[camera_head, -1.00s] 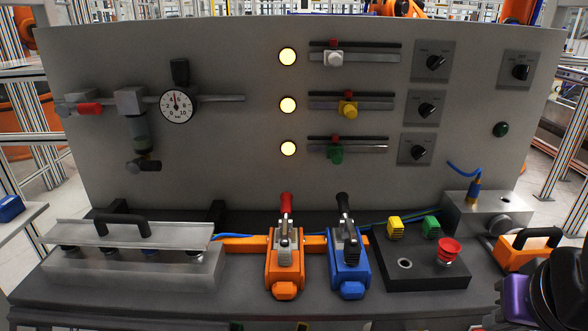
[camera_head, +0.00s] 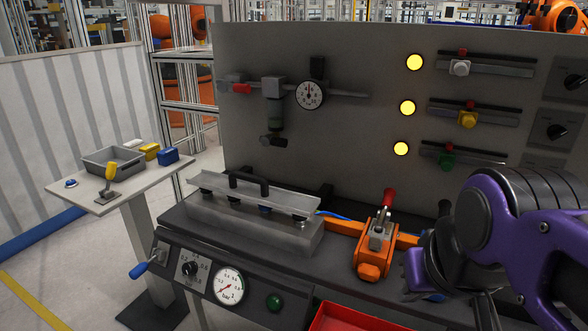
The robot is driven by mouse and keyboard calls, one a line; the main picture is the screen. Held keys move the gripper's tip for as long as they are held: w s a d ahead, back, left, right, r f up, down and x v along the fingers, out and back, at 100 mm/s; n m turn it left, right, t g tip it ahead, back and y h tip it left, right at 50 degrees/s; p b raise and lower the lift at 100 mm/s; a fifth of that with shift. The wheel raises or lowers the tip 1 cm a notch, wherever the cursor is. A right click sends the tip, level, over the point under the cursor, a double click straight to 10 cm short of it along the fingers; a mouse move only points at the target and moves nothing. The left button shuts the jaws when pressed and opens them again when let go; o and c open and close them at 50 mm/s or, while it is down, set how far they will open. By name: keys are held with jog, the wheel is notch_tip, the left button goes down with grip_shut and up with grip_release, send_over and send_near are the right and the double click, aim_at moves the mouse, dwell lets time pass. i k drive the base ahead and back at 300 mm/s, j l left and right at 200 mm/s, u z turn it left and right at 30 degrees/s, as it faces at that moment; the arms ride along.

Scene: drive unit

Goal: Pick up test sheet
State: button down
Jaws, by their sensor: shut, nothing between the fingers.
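The test sheet appears to be the thin grey metal plate (camera_head: 285,203) with a black handle on top. It lies on dark round supports on a grey block (camera_head: 250,231) at the left of the workbench. My arm enters from the right, purple and black.
An orange toggle clamp (camera_head: 373,252) with a red handle stands between plate and arm. The upright grey panel (camera_head: 350,140) rises behind. A pressure gauge (camera_head: 229,286) and a blue lever (camera_head: 139,270) are on the bench front. A side table (camera_head: 97,199) stands left; a red bin (camera_head: 350,318) below.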

aim_at(254, 189)
jog(key=u, duration=0.75)
